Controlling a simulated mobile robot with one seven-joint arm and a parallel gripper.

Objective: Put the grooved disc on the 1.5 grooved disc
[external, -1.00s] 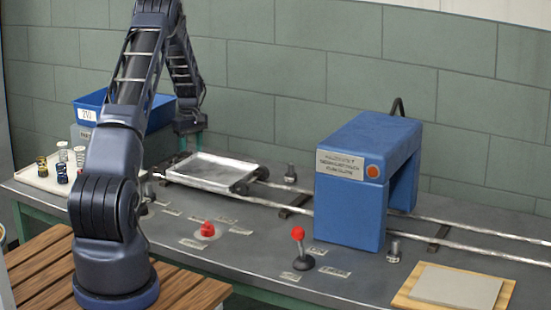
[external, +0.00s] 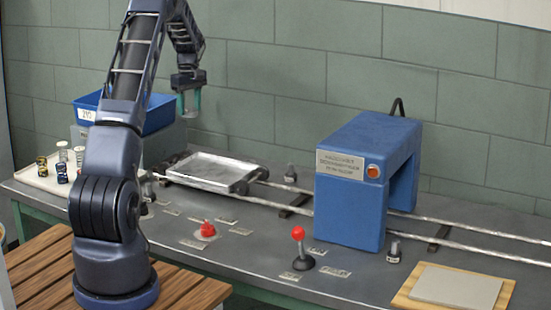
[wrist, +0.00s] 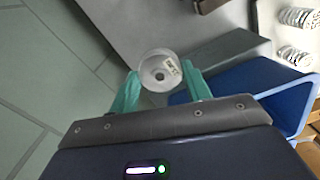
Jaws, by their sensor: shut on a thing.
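My gripper (wrist: 161,88) is shut on a round, pale grey disc (wrist: 153,73) with a hole in the middle and a small label on its face. The label is too small to read. In the external view my gripper (external: 190,104) hangs in the air near the back wall, just right of the blue bin and above the work table. The held disc is hard to make out there. I cannot pick out the 1.5 grooved disc in either view.
A blue bin (external: 152,118) stands on a grey box at the back left. A white tray (external: 43,181) holds several coil springs. A metal tray (external: 205,172) sits on rails. A blue machine (external: 350,190) straddles the rails. A red-knobbed lever (external: 299,247) and a red button (external: 206,230) stand in front.

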